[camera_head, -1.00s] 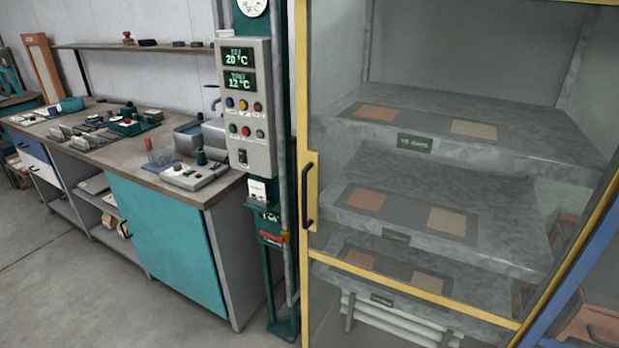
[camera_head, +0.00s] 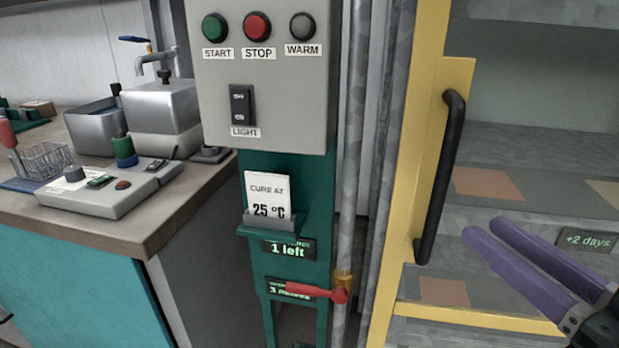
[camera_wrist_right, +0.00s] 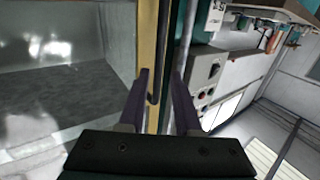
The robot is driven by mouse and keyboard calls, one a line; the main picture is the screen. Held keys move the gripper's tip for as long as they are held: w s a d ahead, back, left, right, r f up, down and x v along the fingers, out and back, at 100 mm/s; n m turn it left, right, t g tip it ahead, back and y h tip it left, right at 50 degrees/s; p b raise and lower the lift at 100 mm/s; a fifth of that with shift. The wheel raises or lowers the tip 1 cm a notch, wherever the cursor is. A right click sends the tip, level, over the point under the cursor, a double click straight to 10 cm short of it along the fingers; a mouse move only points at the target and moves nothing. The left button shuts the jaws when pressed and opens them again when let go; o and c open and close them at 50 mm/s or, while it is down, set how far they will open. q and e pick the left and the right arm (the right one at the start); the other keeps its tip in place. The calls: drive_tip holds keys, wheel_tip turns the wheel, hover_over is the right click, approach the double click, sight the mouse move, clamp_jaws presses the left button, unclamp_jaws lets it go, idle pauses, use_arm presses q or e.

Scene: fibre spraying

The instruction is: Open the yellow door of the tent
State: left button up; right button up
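The yellow door frame (camera_head: 460,75) of the clear-walled tent stands right of centre in the head view and looks shut. Its black bar handle (camera_head: 441,180) runs upright on a yellow plate. My right gripper (camera_head: 485,230) has purple fingers, held apart with nothing between them. Its tips are right of the handle and do not appear to grasp it. In the right wrist view, the yellow door post (camera_wrist_right: 149,45) shows beyond and between the spread fingertips (camera_wrist_right: 160,75). My left gripper is not in view.
A grey control box (camera_head: 262,80) on a green post (camera_head: 315,200) stands left of the door. A red lever (camera_head: 315,291) sticks out below it, near a grey pipe (camera_head: 352,150). A cluttered workbench (camera_head: 135,235) is at the left. Shelves (camera_head: 540,145) show behind the door.

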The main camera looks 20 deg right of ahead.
sight(443, 197)
drive_tip(key=w, duration=0.8)
drive_tip(key=shift+w, duration=0.35)
drive_tip(key=shift+a, duration=0.1)
clamp_jaws()
drive_tip(key=shift+r, duration=0.1)
idle(0.8)
